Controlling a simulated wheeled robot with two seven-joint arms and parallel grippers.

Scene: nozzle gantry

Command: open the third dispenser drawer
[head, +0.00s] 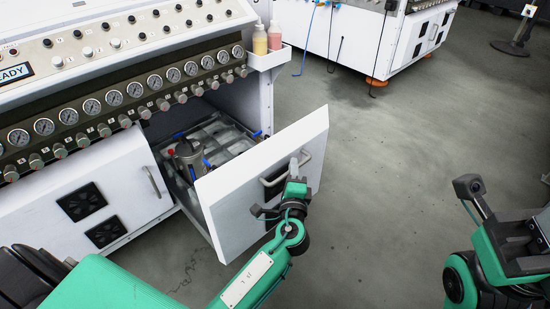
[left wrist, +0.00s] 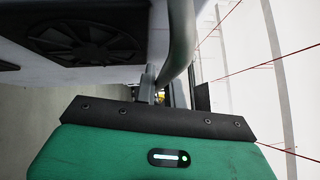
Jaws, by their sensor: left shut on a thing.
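A white dispenser drawer (head: 235,200) stands pulled well out of the machine's front, its panel tilted in the picture. Inside the drawer show a metal canister (head: 188,158), blue fittings and a clear tray. The drawer's handle (head: 307,158) is a grey bar on the outer face. My left gripper (head: 296,172) is at this handle and shut on it. In the left wrist view, the bar (left wrist: 182,40) passes close to the fingers (left wrist: 160,92). My right arm is at the right edge of the head view; its gripper's jaw opening is unclear.
The white machine has a row of gauges (head: 92,107) and knobs above the drawer. A closed panel (head: 110,185) with its own handle and black vents is to the left. Two bottles (head: 267,38) stand on a side shelf. Grey floor (head: 400,140) is clear to the right.

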